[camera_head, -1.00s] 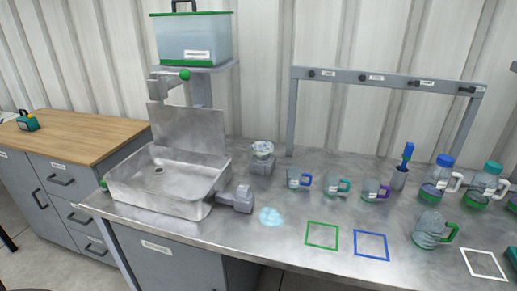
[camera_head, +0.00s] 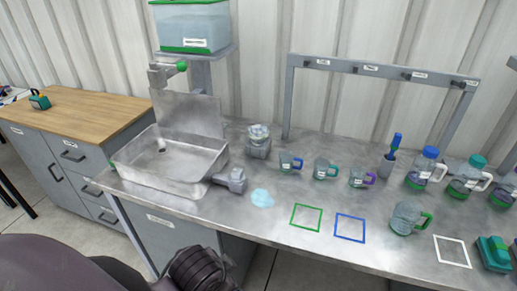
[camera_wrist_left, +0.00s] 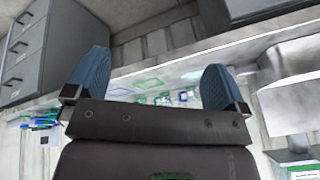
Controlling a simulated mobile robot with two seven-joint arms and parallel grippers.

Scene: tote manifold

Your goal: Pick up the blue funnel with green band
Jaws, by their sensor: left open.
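I cannot make out a blue funnel with a green band in either view. The hooks of the grey rack (camera_head: 385,70) on the bench look empty. My left gripper (camera_wrist_left: 155,75) shows in the left wrist view with its two blue fingers wide apart and nothing between them. In the head view only dark parts of my arm show at the bottom left. Small blue and green items (camera_wrist_left: 42,124) at the left of the wrist view are too small to tell. My right gripper is not in view.
The steel bench (camera_head: 310,250) carries a sink (camera_head: 150,180), several jugs, a blue-handled tool in a holder (camera_head: 387,166), and green, blue and white square outlines. A light blue puddle (camera_head: 262,198) lies near the sink. A wooden-topped cabinet (camera_head: 85,120) stands at the left.

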